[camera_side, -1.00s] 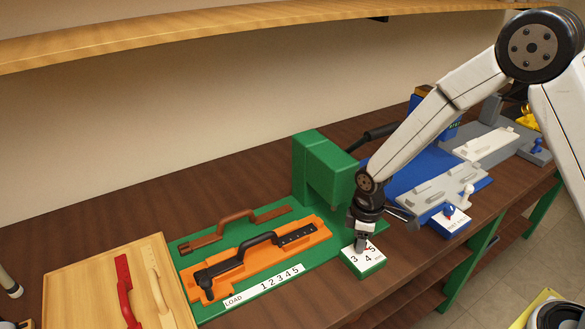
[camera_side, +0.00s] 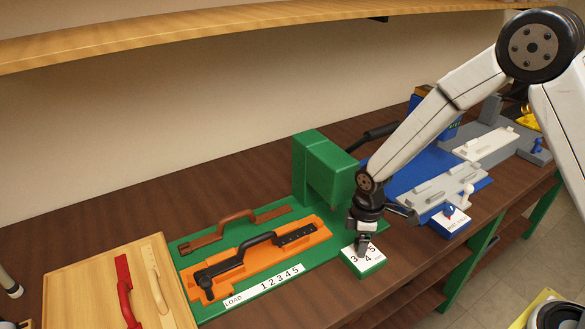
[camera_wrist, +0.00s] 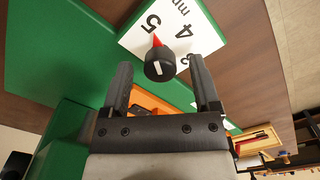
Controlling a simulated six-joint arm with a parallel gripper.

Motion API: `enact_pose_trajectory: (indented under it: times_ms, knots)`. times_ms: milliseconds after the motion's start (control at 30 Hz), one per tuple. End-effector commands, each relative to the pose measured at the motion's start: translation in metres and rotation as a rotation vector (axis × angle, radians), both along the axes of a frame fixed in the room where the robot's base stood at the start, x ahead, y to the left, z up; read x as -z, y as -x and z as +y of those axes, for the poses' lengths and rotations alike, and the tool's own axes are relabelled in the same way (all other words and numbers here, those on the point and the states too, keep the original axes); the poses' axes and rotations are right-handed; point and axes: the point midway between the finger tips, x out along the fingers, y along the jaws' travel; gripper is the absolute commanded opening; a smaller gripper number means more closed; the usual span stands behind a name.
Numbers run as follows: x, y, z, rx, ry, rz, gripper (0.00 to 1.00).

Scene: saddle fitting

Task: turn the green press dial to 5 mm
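The green press dial is a black knob (camera_wrist: 160,63) with a white line and a red pointer, on a white number plate (camera_wrist: 200,30) on a green block. In the wrist view the red pointer points toward the 5; the 4 and part of a 3 also show. My gripper (camera_wrist: 161,62) is open, with one finger on each side of the knob and gaps visible between. In the side view my gripper (camera_side: 362,248) is over the dial block (camera_side: 366,268) and hides the knob. The green press (camera_side: 322,170) stands behind it.
An orange fixture (camera_side: 310,232) holding a black-handled part lies left of the dial, beside a brown-handled part (camera_side: 232,228). A wooden board (camera_side: 90,285) is at far left. A blue station (camera_side: 425,170) with its own dial (camera_side: 450,218) is to the right.

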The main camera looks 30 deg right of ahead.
Motion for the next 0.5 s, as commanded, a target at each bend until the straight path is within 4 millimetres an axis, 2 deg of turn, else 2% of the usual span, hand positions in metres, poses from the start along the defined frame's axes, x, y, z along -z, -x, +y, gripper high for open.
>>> enact_pose_trajectory:
  times_ms: [267,500]
  knots:
    - [0.0,0.0,0.0,0.001,-0.001,0.001,0.79]
    - [-0.011,0.0,0.0,0.002,0.0,-0.001,0.79]
